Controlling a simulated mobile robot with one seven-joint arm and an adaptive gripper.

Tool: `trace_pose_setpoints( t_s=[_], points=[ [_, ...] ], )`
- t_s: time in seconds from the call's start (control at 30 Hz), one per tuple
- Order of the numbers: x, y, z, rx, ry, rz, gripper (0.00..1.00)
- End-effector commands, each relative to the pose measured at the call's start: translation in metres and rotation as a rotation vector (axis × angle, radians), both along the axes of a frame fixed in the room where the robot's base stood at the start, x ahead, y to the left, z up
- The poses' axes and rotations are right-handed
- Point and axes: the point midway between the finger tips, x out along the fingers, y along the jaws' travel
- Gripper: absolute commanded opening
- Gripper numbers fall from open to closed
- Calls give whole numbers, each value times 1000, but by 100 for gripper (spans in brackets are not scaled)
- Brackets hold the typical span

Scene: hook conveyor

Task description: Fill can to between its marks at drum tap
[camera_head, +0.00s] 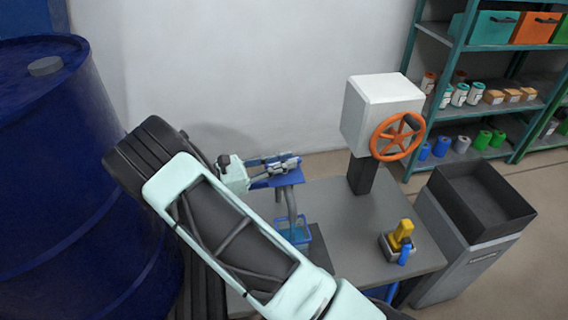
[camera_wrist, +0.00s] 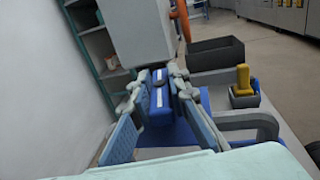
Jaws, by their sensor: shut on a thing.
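The large blue drum (camera_head: 75,180) stands at the left in the head view. My gripper (camera_head: 290,163) is shut on a blue block-like part, which shows between the fingertips in the wrist view (camera_wrist: 159,98). I cannot tell for sure whether this part belongs to the tap. A grey curved pipe (camera_head: 291,204) runs down below my gripper. A small, see-through blue container (camera_head: 297,234), probably the can, is low beside the pipe, over the table. Its marks and any liquid level are too small to make out.
A white box with an orange handwheel (camera_head: 397,137) stands on a post at the back of the grey table (camera_head: 345,245). A yellow item (camera_head: 402,234) sits in a small tray at the front right. A grey bin (camera_head: 470,245) and shelving (camera_head: 480,65) stand beyond.

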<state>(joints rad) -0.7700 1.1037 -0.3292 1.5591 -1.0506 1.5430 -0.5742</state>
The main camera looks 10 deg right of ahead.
Motion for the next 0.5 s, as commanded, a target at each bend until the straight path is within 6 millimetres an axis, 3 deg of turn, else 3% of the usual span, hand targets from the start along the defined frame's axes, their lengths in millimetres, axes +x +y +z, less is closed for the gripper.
trace_pose_setpoints(
  t_s=[0.5],
  points=[
    [0, 0, 0, -1, 0, -143, 0]
  ],
)
